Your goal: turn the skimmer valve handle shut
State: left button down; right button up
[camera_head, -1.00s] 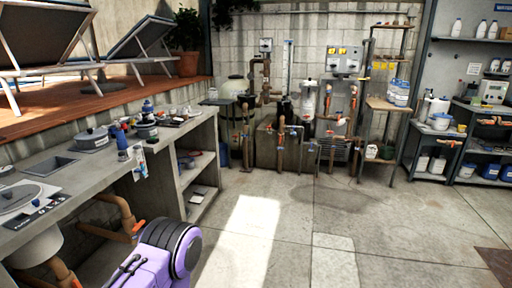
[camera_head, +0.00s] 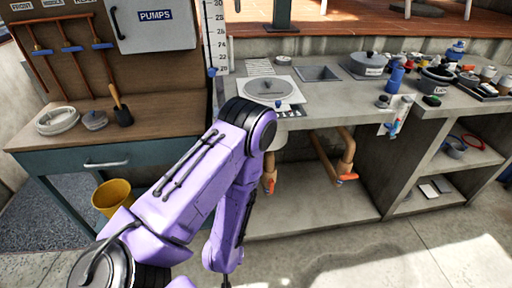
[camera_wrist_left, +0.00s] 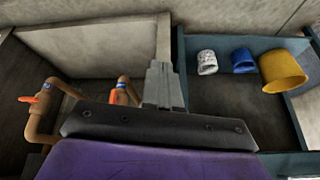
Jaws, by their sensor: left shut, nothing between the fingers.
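Two brown pipes with orange valve handles show under the concrete counter in the head view. One orange handle (camera_head: 347,177) sits on the right pipe; another (camera_head: 269,183) is beside my arm, partly hidden. I cannot read which belongs to the skimmer. In the left wrist view, one orange handle (camera_wrist_left: 36,98) is at the far left and another (camera_wrist_left: 118,97) sits just left of my fingers. My left gripper (camera_wrist_left: 163,70) is shut and empty, apart from both handles. In the head view my purple arm bends downward in front of the counter. My right gripper is not in view.
The concrete counter (camera_head: 325,112) overhangs the pipes, with a round lid (camera_head: 265,88) on top. A blue-framed bench (camera_head: 150,142) stands left, with a yellow bucket (camera_head: 113,196) below; it also shows in the wrist view (camera_wrist_left: 284,72). The floor at lower right is clear.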

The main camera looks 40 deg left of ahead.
pick_arm(q)
jog(key=w+a+f+b, duration=0.2)
jog(key=w+a+b, duration=0.2)
jog(key=w, duration=0.6)
jog(key=w+a+r+n+t+h+b, duration=0.2)
jog(key=w+a+r+t+h+b, duration=0.2)
jog(key=w+a+r+b, duration=0.7)
jog(key=b, duration=0.4)
send_near(269, 184)
jog(key=x, duration=0.4)
jog(key=shift+w+f+b, duration=0.3)
jog(key=shift+w+f, duration=0.05)
jog(key=shift+f, duration=0.1)
jog(key=shift+d, duration=0.1)
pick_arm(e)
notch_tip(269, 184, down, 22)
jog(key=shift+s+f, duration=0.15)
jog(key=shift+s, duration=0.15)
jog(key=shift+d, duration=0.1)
